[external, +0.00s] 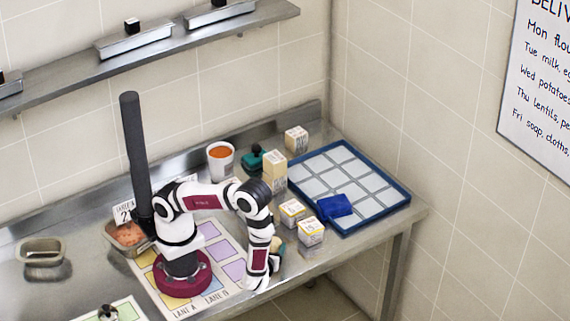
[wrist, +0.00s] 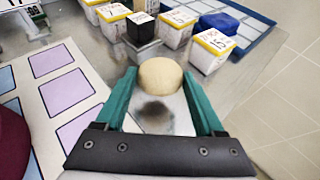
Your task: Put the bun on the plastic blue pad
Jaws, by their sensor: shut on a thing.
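The bun (wrist: 160,77) is round and pale tan. In the wrist view it sits between the green fingers of my gripper (wrist: 162,95), which is shut on it. A dark shadow shows on the steel counter between the fingers. In the external view the bun is mostly hidden behind my arm, and my gripper (external: 278,250) is near the counter's front edge. The plastic blue pad (external: 335,206) lies at the near left side of the blue-rimmed tray, to the right of my gripper; it also shows at the top of the wrist view (wrist: 221,23).
White boxes with yellow trim (external: 310,233) stand between my gripper and the pad. A small metal container with a black block (wrist: 140,30) stands just beyond the bun. The blue-rimmed gridded tray (external: 398,203) fills the right end. A sheet with purple squares (wrist: 68,97) lies left.

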